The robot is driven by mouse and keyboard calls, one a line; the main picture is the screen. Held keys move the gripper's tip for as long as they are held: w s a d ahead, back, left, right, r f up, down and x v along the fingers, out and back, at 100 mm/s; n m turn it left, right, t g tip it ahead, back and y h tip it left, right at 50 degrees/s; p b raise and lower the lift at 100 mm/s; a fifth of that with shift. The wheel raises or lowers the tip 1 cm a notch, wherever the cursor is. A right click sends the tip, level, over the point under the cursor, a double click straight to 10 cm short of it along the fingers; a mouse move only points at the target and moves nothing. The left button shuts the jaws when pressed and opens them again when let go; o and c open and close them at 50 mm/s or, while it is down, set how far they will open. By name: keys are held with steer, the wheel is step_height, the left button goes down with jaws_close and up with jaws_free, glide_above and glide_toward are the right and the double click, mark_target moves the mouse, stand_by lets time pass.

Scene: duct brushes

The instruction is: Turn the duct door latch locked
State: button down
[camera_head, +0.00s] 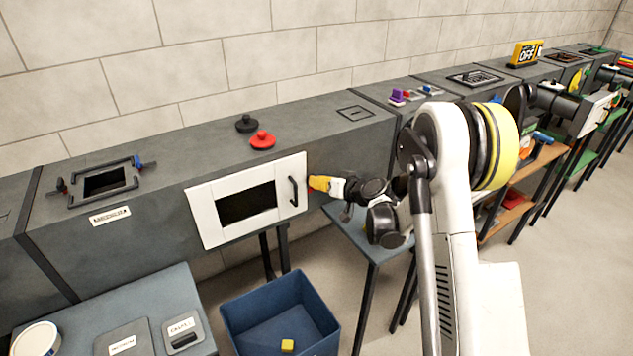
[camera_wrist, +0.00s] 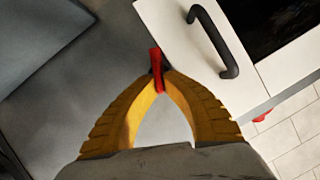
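The duct door (camera_head: 222,226) is a white panel with a dark window and a black handle (camera_head: 293,191), and it lies flat against the duct front. The latch (camera_wrist: 156,66) is a small red lever on a dark pivot beside the door edge, seen in the wrist view. My gripper (camera_wrist: 161,84) has its yellow fingertips closed together at the latch, with the lower part of the red lever between them. In the head view my gripper (camera_head: 318,184) is at the door's right edge and hides most of the latch.
A red knob (camera_head: 262,140) and a black knob (camera_head: 246,123) stand on the duct top. A blue bin (camera_head: 280,315) with a yellow block (camera_head: 287,345) is on the floor below. A grey table (camera_head: 160,290) stands at the front left. Another table is below my arm.

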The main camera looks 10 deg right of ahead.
steer(key=m+y, duration=0.1)
steer(key=m, duration=0.1)
steer(key=shift+d+f+m+y, duration=0.1)
steer(key=shift+d+m+y, duration=0.1)
steer(key=shift+m+y, duration=0.15)
steer(key=shift+w+d+f+m+y, duration=0.1)
steer(key=shift+m+y, duration=0.3)
steer(key=shift+m, duration=0.25)
steer(key=shift+f+m+y, duration=0.1)
steer(key=shift+m+y, duration=0.25)
steer(key=shift+m, duration=0.25)
steer(key=m, duration=0.1)
steer(key=m+y, duration=0.1)
steer(key=m, duration=0.1)
steer(key=m+t+y, duration=0.1)
steer(key=m, duration=0.1)
steer(key=shift+f, duration=0.25)
steer(key=c, duration=1.8)
jaws_free()
steer(key=v, duration=1.2)
steer(key=shift+f, duration=0.35)
